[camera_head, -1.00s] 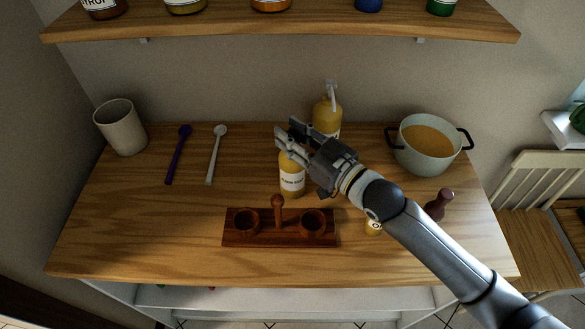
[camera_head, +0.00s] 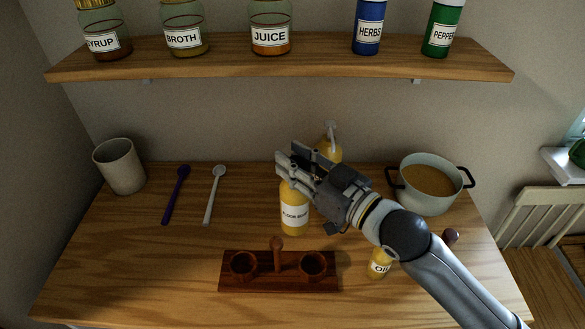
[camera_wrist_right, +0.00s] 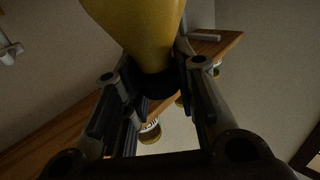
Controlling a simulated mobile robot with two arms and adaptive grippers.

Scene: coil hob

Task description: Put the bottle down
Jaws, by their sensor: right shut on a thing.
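The yellow bottle (camera_head: 294,218) with a white label is upright over the wooden counter (camera_head: 120,270), behind the wooden holder. My right gripper (camera_head: 292,168) is shut on its upper part, which the fingers hide in the head view. In the right wrist view the yellow bottle (camera_wrist_right: 145,35) sits between the two fingers (camera_wrist_right: 155,100). I cannot tell whether its base touches the counter. My left gripper is in neither view.
A yellow pump bottle (camera_head: 330,148) is close behind my gripper. A pot (camera_head: 425,205) and an oil bottle (camera_head: 379,264) are right; two spoons (camera_head: 177,195) and a beige cup (camera_head: 119,166) are left.

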